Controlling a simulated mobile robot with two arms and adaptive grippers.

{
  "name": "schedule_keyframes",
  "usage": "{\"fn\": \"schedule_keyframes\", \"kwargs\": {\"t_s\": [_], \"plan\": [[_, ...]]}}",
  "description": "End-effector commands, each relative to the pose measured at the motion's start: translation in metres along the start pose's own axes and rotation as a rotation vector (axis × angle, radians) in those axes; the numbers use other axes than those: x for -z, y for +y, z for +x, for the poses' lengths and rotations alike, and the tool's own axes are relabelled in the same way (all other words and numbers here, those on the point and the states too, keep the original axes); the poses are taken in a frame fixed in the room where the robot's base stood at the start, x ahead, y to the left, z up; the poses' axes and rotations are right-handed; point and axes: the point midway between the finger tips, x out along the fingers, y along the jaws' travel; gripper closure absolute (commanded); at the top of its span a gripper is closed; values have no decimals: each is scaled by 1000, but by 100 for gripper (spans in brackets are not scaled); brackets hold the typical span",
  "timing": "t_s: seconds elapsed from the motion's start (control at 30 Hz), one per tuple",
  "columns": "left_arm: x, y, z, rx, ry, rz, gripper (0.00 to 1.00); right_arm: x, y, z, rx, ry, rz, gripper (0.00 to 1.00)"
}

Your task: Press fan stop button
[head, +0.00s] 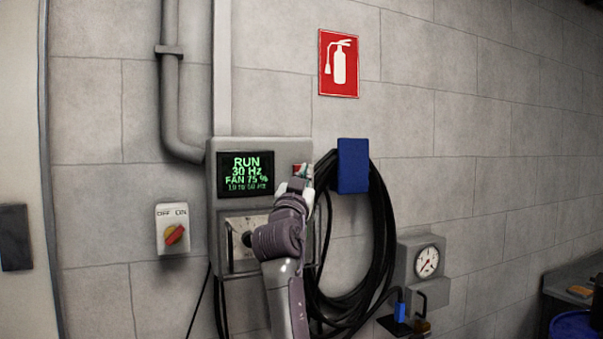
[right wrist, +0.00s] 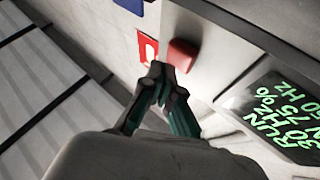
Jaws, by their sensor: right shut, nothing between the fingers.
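The grey control box (head: 282,148) on the wall has a dark display (head: 245,175) with green text: RUN, 30 Hz, FAN 75 %. A red button (right wrist: 183,55) stands out from the box in the right wrist view; in the head view only a bit of red shows above my gripper. My right gripper (right wrist: 166,78) is shut and empty, its fingertips right at the red button's edge. I cannot tell whether they touch it. In the head view my right gripper (head: 297,184) covers part of the box front. My left gripper is not in view.
A dial (head: 246,238) sits below the display. Black cable (head: 384,225) hangs from a blue hook (head: 353,166) close right of my arm. A fire extinguisher sign (head: 338,63) hangs above.

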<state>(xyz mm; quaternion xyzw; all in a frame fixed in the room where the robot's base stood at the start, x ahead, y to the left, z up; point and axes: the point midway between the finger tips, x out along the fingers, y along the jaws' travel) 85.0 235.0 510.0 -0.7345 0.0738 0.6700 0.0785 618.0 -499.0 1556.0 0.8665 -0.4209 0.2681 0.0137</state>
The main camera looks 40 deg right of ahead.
Motion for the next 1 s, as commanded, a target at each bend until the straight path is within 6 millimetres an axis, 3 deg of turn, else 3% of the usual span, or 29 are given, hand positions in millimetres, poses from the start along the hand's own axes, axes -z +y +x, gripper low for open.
{"fn": "schedule_keyframes", "kwargs": {"t_s": [1.0], "plan": [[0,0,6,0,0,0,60,-4,-4,6,0,-1,0,100]]}}
